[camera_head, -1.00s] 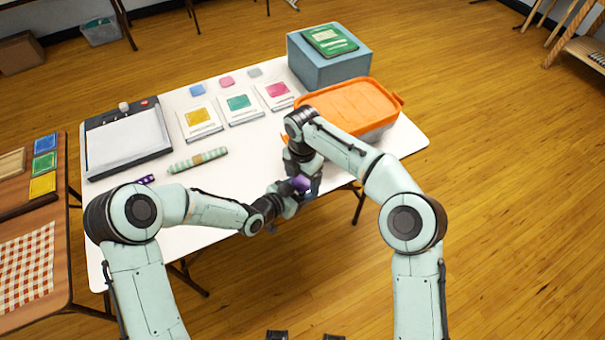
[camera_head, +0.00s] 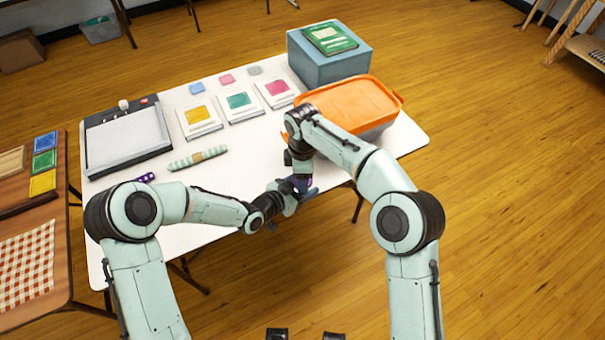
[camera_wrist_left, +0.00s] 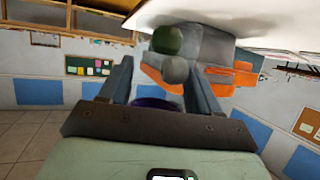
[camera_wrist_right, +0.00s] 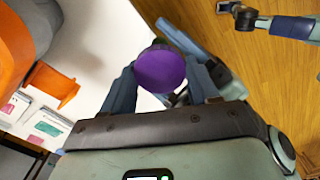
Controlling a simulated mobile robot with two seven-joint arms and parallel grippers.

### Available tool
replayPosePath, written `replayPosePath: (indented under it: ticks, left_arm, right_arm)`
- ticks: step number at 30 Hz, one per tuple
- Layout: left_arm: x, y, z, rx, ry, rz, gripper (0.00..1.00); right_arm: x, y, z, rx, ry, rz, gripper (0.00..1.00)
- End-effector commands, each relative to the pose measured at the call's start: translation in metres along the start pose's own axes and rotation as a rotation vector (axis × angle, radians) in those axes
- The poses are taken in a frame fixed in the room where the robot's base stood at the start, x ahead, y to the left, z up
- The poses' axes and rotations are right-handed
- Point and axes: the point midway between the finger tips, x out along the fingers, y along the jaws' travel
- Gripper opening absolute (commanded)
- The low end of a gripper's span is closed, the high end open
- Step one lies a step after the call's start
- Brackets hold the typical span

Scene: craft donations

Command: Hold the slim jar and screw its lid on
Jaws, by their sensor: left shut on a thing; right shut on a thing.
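The purple round lid (camera_wrist_right: 160,70) shows face-on in the right wrist view, between the fingers of my right gripper (camera_wrist_right: 163,78), which is shut on it. In the head view my right gripper (camera_head: 302,182) points down at the table's front edge, and my left gripper (camera_head: 288,197) meets it from the left, just below. My left gripper is shut on the slim jar, which is mostly hidden by the grippers. A dark purple curved edge (camera_wrist_left: 155,103) shows between the left fingers; I cannot tell whether it is jar or lid. How the lid sits on the jar is hidden.
An orange-lidded bin (camera_head: 350,104) stands close behind my right arm, beside a blue-grey box (camera_head: 325,66). A striped green roll (camera_head: 197,158), a purple patterned item (camera_head: 145,178), a paper trimmer (camera_head: 128,138) and several cards lie on the white table (camera_head: 240,180). Its front middle is clear.

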Motion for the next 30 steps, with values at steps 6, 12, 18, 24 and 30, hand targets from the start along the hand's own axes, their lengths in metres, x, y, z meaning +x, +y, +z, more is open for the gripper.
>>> replayPosePath:
  ticks: [6, 12, 18, 24, 30]
  left_arm:
    - [0.0, 0.0, 0.0, 0.0, 0.0, 0.001, 0.0]
    - [0.0, 0.0, 0.0, 0.0, 0.0, 0.0, 0.0]
    - [0.0, -0.001, -0.001, 0.0, 0.003, -0.001, 0.0]
    - [0.0, -0.001, -0.001, 0.0, 0.003, -0.002, 0.0]
    - [0.0, 0.0, -0.001, 0.0, 0.001, -0.001, 0.0]
  right_arm:
    - [0.0, 0.0, 0.0, 0.012, 0.0, 0.002, 0.23]
    - [0.0, 0.0, 0.0, 0.01, 0.0, 0.001, 0.85]
    - [0.001, -0.001, 0.0, 0.008, -0.001, -0.002, 0.85]
    - [-0.016, 0.0, -0.001, 0.008, 0.001, 0.0, 0.85]
    - [-0.041, 0.0, -0.001, 0.007, 0.002, 0.001, 0.85]
